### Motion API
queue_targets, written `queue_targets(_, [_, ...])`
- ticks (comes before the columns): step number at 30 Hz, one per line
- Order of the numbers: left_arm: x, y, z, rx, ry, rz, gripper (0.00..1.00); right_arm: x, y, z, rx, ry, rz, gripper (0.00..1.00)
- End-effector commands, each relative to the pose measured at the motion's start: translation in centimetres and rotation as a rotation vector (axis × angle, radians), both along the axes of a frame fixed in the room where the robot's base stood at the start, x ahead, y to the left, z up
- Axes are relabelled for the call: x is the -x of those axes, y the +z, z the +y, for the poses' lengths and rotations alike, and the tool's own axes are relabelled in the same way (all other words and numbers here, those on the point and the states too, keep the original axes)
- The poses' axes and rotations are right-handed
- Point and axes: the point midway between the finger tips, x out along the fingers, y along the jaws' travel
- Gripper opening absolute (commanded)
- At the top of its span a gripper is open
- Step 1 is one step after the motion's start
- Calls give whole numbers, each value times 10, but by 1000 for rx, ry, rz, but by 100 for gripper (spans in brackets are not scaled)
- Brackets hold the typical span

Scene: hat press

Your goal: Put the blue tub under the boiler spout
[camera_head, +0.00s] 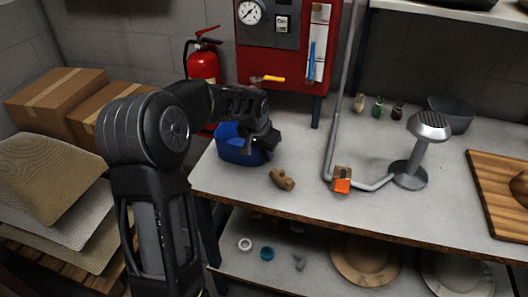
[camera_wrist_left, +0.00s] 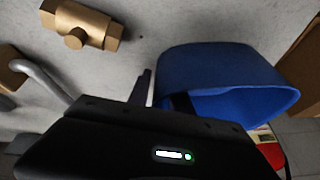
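The blue tub (camera_head: 237,150) is at the left end of the work table, below the red boiler (camera_head: 285,60), partly hidden by my left arm. My left gripper (camera_head: 268,143) is at the tub's right side. In the left wrist view, the blue tub (camera_wrist_left: 215,66) opens toward the bottom right. The fingers of the left gripper (camera_wrist_left: 162,95) are apart, one outside the tub wall and one inside its mouth. A light gap shows between the outer finger and the wall. A yellow-handled tap (camera_head: 268,79) is on the boiler's lower front. My right gripper is not in view.
A brass fitting (camera_head: 282,180) lies right of the tub; it also shows in the left wrist view (camera_wrist_left: 85,24). A grey pipe (camera_head: 330,140) with an orange valve (camera_head: 342,180) runs to a steamer stand (camera_head: 412,172). A fire extinguisher (camera_head: 203,66) hangs behind my arm.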

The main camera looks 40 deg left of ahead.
Motion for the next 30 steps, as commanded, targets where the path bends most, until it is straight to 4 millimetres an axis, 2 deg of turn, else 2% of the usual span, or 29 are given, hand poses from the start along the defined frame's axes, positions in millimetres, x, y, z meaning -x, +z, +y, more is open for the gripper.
queue_targets(16, [36, 92, -11, -1, 0, -4, 25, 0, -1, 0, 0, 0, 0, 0])
queue_targets(21, [43, 105, -13, 0, 0, -1, 25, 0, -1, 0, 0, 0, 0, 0])
queue_targets(30, [43, 106, -13, 0, 0, 0, 25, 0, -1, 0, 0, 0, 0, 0])
